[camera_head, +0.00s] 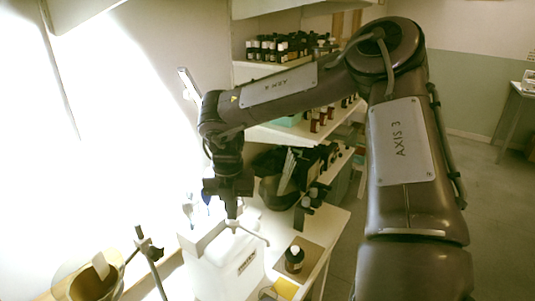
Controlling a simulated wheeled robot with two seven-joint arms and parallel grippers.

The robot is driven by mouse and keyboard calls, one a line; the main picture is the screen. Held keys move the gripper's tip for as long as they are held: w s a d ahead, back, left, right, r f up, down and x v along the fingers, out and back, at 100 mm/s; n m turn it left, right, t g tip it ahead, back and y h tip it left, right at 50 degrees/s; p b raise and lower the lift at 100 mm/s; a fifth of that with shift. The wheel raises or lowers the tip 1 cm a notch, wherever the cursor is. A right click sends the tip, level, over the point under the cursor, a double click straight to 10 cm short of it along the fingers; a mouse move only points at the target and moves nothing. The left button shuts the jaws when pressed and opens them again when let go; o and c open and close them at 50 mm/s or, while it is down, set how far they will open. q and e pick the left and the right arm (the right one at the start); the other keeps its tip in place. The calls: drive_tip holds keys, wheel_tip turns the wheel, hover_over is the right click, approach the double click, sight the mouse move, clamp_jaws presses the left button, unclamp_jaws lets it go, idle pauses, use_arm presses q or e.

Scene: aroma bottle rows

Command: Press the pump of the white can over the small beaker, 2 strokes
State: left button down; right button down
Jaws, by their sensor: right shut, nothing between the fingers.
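The white can (222,270) stands at the front of the white bench, a dark label on its face. Its pump spout (254,233) sticks out to the right from the top. My right gripper (231,211) points down right over the pump head, its fingers shut and empty. The fingertips look very close to the pump head; I cannot tell whether they touch. I cannot make out the small beaker with certainty; the area below the spout is partly cut off by the lower picture edge. My left gripper is not in view.
A dark bottle (294,259) stands right of the can, near a yellow item (286,288). A clamp stand (149,246) and a round vessel (90,281) are at lower left. Shelves with bottles (285,47) rise behind. Floor at right is clear.

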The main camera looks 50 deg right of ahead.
drive_tip(key=shift+f+b, duration=0.7)
drive_tip(key=shift+f, duration=0.35)
drive_tip(key=shift+s, duration=0.1)
drive_tip(key=shift+r, duration=0.1)
drive_tip(key=shift+r+p, duration=1.1)
drive_tip(key=shift+r, duration=0.4)
drive_tip(key=shift+f, duration=0.25)
